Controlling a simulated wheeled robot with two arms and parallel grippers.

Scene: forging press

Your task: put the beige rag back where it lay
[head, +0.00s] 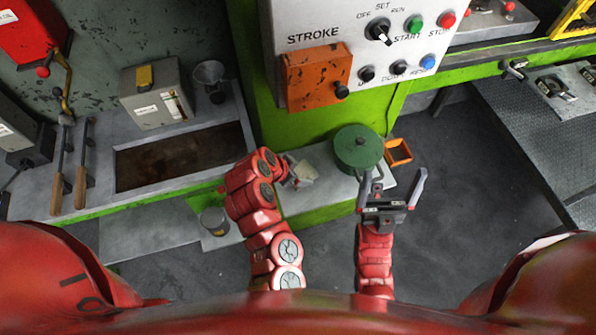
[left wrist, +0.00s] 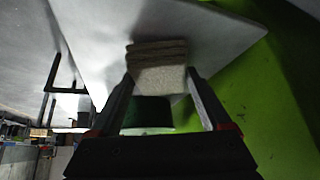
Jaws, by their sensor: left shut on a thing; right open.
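The beige rag (head: 303,173) is a small folded pad, above or at the pale grey ledge (head: 325,195) in front of the green press. My left gripper (head: 292,172) is shut on it. In the left wrist view the rag (left wrist: 158,68) sits between the fingertips, its folded layers showing, close to the pale surface. I cannot tell whether it touches the ledge. My right gripper (head: 396,188) is open and empty, in front of the green lidded pot (head: 357,150).
An orange open box (head: 398,152) stands right of the pot. A metal cup (head: 214,221) stands at the lower left, and a dark sunken tray (head: 180,156) lies in the left bench. The control panel (head: 350,40) overhangs behind the ledge. Bare ledge shows around the rag.

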